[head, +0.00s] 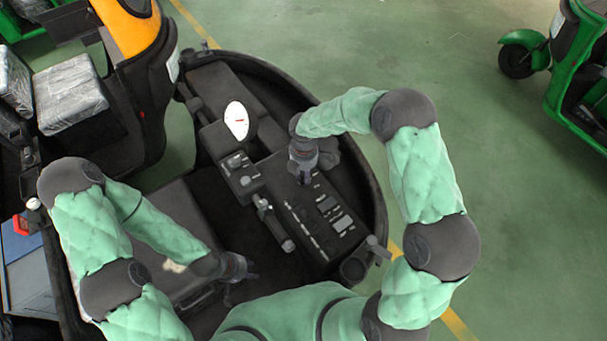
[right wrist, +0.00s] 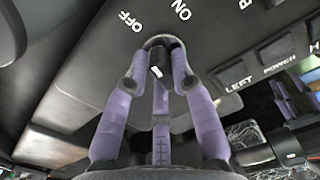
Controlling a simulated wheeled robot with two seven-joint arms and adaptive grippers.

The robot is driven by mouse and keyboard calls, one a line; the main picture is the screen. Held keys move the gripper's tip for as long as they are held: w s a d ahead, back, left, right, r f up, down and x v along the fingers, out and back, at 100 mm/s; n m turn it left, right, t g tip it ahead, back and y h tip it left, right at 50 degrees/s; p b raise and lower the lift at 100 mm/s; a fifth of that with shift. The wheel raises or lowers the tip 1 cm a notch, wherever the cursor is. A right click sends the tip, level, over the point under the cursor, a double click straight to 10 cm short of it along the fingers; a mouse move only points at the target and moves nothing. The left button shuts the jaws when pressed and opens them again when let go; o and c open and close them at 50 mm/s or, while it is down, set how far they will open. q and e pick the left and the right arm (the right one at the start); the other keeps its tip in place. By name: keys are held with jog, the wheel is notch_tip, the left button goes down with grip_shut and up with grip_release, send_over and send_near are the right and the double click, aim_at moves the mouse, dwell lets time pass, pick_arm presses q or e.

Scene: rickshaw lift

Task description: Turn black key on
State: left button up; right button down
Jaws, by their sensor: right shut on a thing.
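The black console panel (head: 318,222) fills the middle of the head view, with rows of switches and labels. My right gripper (head: 304,178) reaches down to its far end. In the right wrist view, my right gripper's purple fingers (right wrist: 160,50) close together around the small dark key (right wrist: 157,66), just below the OFF and ON lettering on the panel. The fingertips hide most of the key, so its exact angle is hard to tell. My left gripper (head: 242,272) hangs low over the near left side, away from the panel, and its fingers are too small and dark to judge.
A round white gauge (head: 236,120) stands left of my right gripper. A black handle (head: 273,224) lies along the panel's left side. A curved black rim (head: 375,190) surrounds the console on the right. Green floor (head: 440,60) is open beyond, with a green vehicle (head: 570,60) at upper right.

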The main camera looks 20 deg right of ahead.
jog(key=m+b, duration=0.3)
jog(key=m, duration=0.2)
jog(key=shift+d+f, duration=0.1)
jog(key=shift+f, duration=0.05)
jog(key=shift+d+m+b, duration=0.1)
jog(key=shift+m+b, duration=1.1)
jog(key=shift+m, duration=1.2)
jog(key=c, duration=1)
grip_release()
jog(key=shift+c, duration=0.2)
jog(key=shift+r, duration=0.2)
notch_tip(320, 180, up, 12)
jog(key=shift+s+f, duration=0.1)
jog(key=shift+f, duration=0.05)
